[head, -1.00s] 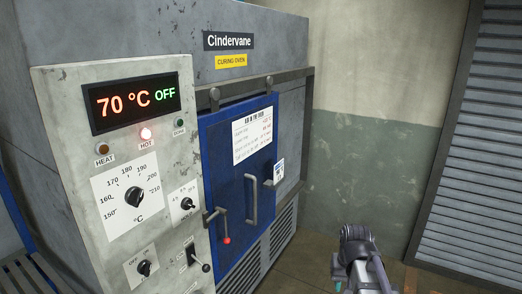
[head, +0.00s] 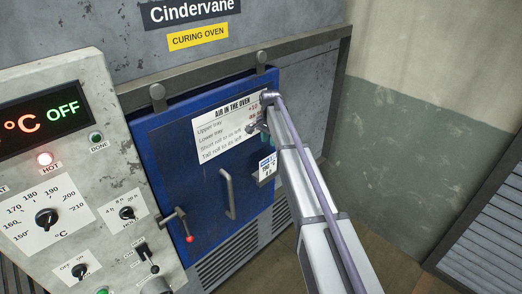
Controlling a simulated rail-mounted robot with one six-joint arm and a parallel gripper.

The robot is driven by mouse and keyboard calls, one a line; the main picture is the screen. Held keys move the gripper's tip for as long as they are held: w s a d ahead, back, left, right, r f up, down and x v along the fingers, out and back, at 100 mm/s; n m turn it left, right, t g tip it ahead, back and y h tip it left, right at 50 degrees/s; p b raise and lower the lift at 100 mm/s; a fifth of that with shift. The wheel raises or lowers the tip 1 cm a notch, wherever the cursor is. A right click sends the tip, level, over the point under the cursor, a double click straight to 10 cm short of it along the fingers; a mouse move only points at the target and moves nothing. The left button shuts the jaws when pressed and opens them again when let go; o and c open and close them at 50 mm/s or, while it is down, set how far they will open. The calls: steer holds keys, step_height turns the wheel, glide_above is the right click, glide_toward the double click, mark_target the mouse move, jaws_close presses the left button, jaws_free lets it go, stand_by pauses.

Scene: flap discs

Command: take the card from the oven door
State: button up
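The blue oven door (head: 170,160) is shut, with a vertical grey bar handle (head: 229,194) on it. A small white card (head: 267,168) with a dark blue band and print is on the door's right part, right of the handle. A larger white sheet headed "AIR IN THE OVEN" (head: 218,128) is on the door above the handle. My gripper (head: 262,131) is in front of the right part of that sheet, above the small card. It looks apart from the card. The gripper is small and partly behind my arm, so its opening cannot be made out.
A lever with a red knob (head: 188,238) sticks out at the door's lower left. The control panel (head: 105,160) stands left of the door, its display reading OFF and its HOT lamp lit. A slatted shutter (head: 485,235) is at right.

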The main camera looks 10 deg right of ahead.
mark_target(268, 162)
steer(key=shift+m, duration=0.7)
steer(key=shift+s+a+r, duration=0.15)
steer(key=shift+s+a, duration=0.15)
steer(key=shift+a, duration=0.05)
steer(key=shift+s+a+f+b, duration=0.15)
steer(key=shift+f+b, duration=0.15)
steer(key=shift+b, duration=0.05)
steer(key=f+b, duration=0.7)
steer(key=f, duration=0.1)
steer(key=f+b, duration=0.4)
steer(key=shift+w+d+b, duration=0.25)
steer(key=shift+d+b, duration=0.1)
steer(key=shift+r, duration=0.25)
jaws_close()
